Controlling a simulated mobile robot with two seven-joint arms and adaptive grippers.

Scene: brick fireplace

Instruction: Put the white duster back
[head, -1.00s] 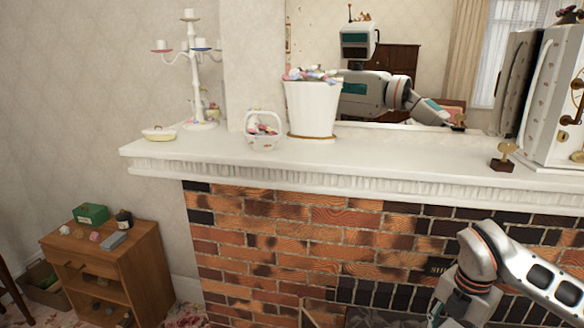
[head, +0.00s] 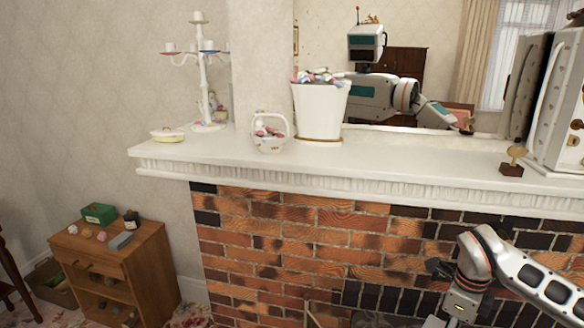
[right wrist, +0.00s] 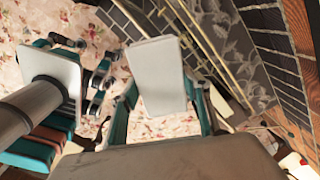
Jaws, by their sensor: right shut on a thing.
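My right gripper (right wrist: 165,112) shows in the right wrist view with its teal fingers on both sides of a pale, flat-sided thing (right wrist: 158,75). It is shut on this thing, which I take to be the white duster. In the head view my right arm comes in at the lower right, in front of the brick fireplace (head: 300,245). Its hand end is cut off by the bottom edge, so the held thing cannot be made out there. My left gripper does not show clearly in either view.
The white mantel shelf (head: 400,165) carries a candle holder (head: 205,85), a yellow-white dish (head: 167,135), a small basket (head: 270,140), a white pot (head: 320,108), a small trophy-like piece (head: 513,160) and a white cabinet (head: 565,105). A wooden shelf unit (head: 140,262) stands lower left.

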